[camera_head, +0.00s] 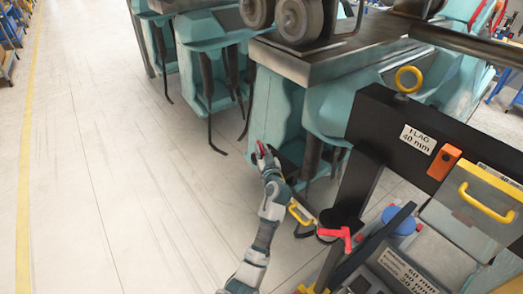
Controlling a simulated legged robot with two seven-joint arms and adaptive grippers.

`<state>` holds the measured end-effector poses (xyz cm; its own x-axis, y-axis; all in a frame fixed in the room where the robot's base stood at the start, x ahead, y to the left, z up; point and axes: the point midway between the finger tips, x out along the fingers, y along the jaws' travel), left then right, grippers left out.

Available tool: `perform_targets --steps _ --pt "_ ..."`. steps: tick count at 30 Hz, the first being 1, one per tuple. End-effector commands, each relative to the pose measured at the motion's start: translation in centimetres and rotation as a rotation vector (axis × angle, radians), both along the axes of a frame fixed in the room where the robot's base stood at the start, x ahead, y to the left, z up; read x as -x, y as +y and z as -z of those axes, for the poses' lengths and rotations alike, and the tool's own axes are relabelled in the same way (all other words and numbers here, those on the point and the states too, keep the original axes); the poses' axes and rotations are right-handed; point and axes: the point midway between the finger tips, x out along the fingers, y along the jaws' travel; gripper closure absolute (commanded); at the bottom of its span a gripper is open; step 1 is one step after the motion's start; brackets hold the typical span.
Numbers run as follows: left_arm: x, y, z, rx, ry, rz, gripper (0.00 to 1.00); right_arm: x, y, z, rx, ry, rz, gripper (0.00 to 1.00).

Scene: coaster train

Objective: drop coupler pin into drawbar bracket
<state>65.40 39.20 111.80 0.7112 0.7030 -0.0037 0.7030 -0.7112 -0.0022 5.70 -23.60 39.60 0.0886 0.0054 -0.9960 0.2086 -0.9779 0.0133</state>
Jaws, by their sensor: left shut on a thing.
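My left gripper (264,154) is at the end of the grey and teal arm that comes up from the bottom middle. It is in front of the teal side of the coaster car (278,105). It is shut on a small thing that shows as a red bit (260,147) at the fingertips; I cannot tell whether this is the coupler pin. A yellow ring (408,79) stands on top of the black beam (432,135) marked "FLAG 40 mm". I cannot make out the drawbar bracket for certain. My right gripper is not in view.
A red lever (340,236), a yellow handle (300,213) and a blue round knob (398,220) crowd the lower right. A grey box with a yellow handle (486,203) is at the right edge. The pale floor (110,170) at left is clear.

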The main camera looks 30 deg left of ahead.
Motion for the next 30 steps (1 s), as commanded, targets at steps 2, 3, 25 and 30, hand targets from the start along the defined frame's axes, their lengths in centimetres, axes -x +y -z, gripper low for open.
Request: perform_targets --steps 2,3,25,30 --pt "-0.01 -0.14 0.0 0.001 -0.005 0.004 1.0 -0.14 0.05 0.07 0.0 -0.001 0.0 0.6" --pt "0.01 -0.13 0.01 0.0 -0.006 0.003 1.0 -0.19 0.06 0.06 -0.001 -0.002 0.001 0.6" --pt "0.08 -0.05 0.2 0.001 -0.001 0.001 0.55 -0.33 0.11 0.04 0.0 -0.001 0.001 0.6" --pt "0.97 -1.03 0.26 0.001 -0.001 0.002 0.55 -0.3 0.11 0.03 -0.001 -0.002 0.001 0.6"
